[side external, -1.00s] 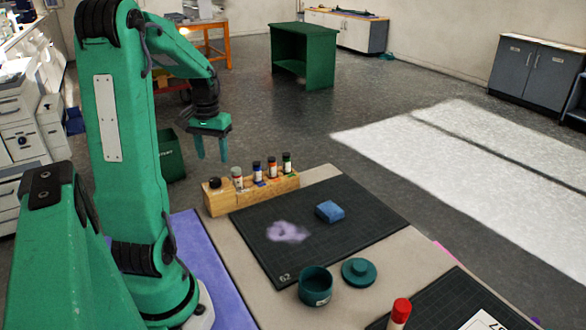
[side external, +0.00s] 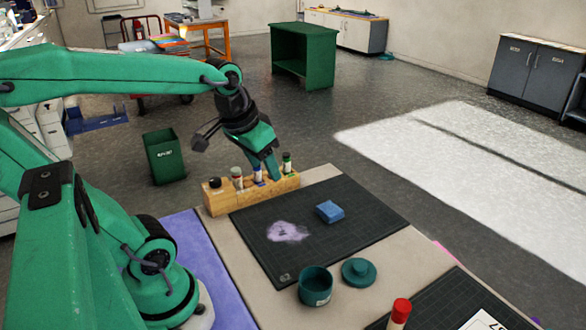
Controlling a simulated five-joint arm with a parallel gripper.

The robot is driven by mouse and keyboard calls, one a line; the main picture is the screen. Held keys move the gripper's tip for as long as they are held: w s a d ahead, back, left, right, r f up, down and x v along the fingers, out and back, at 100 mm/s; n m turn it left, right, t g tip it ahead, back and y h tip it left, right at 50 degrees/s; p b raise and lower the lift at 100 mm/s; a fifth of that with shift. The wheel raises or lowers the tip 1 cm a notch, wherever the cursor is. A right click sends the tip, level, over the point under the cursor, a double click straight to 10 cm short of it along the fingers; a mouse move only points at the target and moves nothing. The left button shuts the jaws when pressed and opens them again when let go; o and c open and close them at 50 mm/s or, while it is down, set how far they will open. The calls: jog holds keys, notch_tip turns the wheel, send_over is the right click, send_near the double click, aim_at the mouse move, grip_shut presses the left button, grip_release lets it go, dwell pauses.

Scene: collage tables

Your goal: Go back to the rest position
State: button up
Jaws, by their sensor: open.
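My arm stretches forward from the left, and my gripper (side external: 271,170) hangs tilted at the wooden vial rack (side external: 230,203). The fingers are open and point down over the right half of the rack. They overlap the spot between the blue-labelled vial (side external: 257,174) and the green-labelled vial (side external: 287,165), hiding most of what stands there. I cannot tell whether the fingers touch a vial.
A dark cutting mat (side external: 350,240) carries a blue block (side external: 330,211) and a pale purple smear (side external: 287,232). A teal pot (side external: 315,286) and its lid (side external: 359,271) are in front. A red-capped tube (side external: 400,311) stands at the lower right.

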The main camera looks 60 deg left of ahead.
jog(key=s+d+m+t+h, duration=0.1)
jog(key=s+d+m, duration=0.1)
jog(key=d, duration=0.4)
jog(key=shift+s+r+t, duration=0.2)
jog(key=shift+s+t, duration=0.1)
jog(key=shift+s, duration=0.1)
dwell(0.6)
